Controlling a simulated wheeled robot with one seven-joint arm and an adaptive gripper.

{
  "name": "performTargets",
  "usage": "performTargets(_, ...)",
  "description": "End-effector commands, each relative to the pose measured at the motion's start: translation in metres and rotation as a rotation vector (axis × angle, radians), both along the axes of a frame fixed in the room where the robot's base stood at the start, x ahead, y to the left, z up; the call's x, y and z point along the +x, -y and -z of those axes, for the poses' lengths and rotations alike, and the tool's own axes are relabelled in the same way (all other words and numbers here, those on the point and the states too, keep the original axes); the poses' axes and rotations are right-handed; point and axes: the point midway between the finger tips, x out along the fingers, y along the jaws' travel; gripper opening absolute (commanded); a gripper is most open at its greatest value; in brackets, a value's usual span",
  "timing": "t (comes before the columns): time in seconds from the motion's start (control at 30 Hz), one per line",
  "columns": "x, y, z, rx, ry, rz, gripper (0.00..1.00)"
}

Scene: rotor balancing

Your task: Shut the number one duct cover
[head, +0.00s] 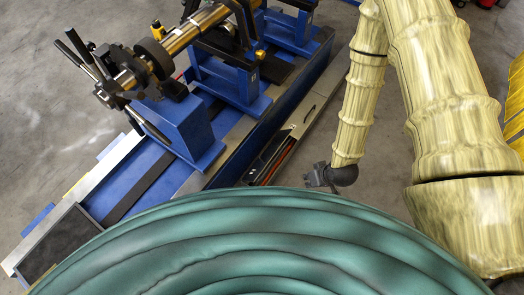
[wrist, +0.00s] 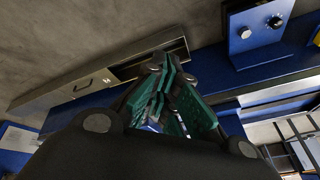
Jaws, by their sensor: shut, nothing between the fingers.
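A long grey duct runs along the foot of the blue machine base. One stretch of it is open (head: 272,158), with dark and red-orange cables showing inside. A flat grey cover (head: 318,102) lies over the duct beyond the opening; it also shows in the wrist view (wrist: 70,92) with a small dark mark. I cannot read a number on it. My gripper (head: 318,177) is just right of the open stretch in the head view, apart from the cover as far as I can tell. In the wrist view its green-padded fingers (wrist: 167,78) are shut and empty, in front of the opening.
The blue balancing machine (head: 190,130) with its rotor shaft (head: 195,30) stands left of the duct. A blue control box (wrist: 258,30) with knobs is at the upper right of the wrist view.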

Motion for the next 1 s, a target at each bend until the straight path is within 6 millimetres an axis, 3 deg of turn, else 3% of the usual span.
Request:
performTargets(0.03,0.011,-0.004,0.018,0.010,0.022,-0.021,0.00)
performTargets(0.3,0.064,-0.027,0.056,0.064,0.134,-0.143,0.00)
performTargets(1.0,0.185,-0.088,0.133,0.169,0.415,-0.477,0.00)
